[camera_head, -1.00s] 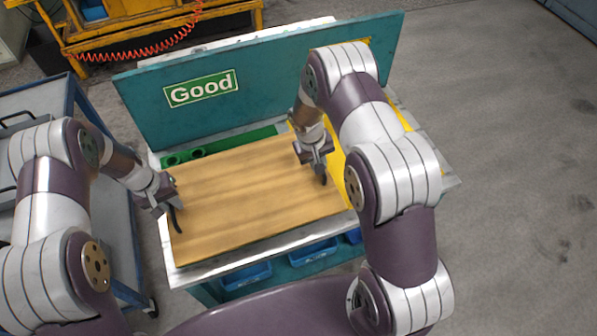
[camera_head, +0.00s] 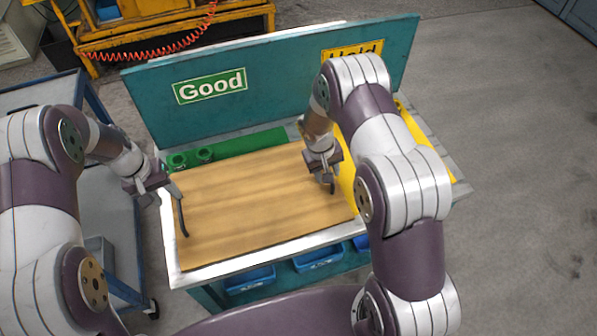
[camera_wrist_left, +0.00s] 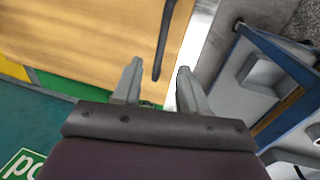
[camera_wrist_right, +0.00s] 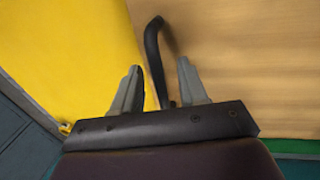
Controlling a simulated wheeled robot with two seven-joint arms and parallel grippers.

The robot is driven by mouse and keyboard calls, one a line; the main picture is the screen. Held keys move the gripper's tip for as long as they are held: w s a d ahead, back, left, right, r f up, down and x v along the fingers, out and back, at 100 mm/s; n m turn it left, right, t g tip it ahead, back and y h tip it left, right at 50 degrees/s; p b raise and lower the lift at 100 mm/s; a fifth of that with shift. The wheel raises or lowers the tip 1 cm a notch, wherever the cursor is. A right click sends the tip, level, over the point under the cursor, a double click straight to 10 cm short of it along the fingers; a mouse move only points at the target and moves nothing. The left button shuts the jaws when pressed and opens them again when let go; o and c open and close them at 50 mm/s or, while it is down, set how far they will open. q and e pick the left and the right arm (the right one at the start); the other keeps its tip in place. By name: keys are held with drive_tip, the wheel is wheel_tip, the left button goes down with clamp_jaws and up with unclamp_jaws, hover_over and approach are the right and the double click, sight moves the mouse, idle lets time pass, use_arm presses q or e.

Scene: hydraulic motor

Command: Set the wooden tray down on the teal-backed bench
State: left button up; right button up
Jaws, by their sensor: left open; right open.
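The wooden tray (camera_head: 262,200) lies flat on the top of the teal-backed bench (camera_head: 200,277), across the green and yellow areas. It has a dark handle at each end. My left gripper (camera_head: 157,188) is open just off the tray's left edge, apart from the left handle (camera_head: 182,216); in the left wrist view the handle (camera_wrist_left: 162,45) lies beyond the fingers (camera_wrist_left: 158,85). My right gripper (camera_head: 328,178) is open at the tray's right end. In the right wrist view the right handle (camera_wrist_right: 154,55) runs down between the open fingers (camera_wrist_right: 158,85).
The teal back panel (camera_head: 280,85) carries "Good" and partly hidden "Hold" signs. Green cylindrical parts (camera_head: 190,157) stand behind the tray. Blue bins (camera_head: 318,256) hang below the bench front. A blue-framed cart (camera_head: 118,240) stands at left. Open floor (camera_head: 510,170) lies at right.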

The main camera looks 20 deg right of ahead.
drive_tip(key=shift+r, duration=0.1)
use_arm(q)
drive_tip(key=r, duration=0.4)
drive_tip(key=shift+a+r, duration=0.1)
drive_tip(key=shift+a, duration=0.3)
use_arm(e)
wheel_tip(320, 180, up, 12)
drive_tip(key=a, duration=0.2)
drive_tip(key=shift+a+f, duration=0.15)
drive_tip(key=shift+f, duration=0.05)
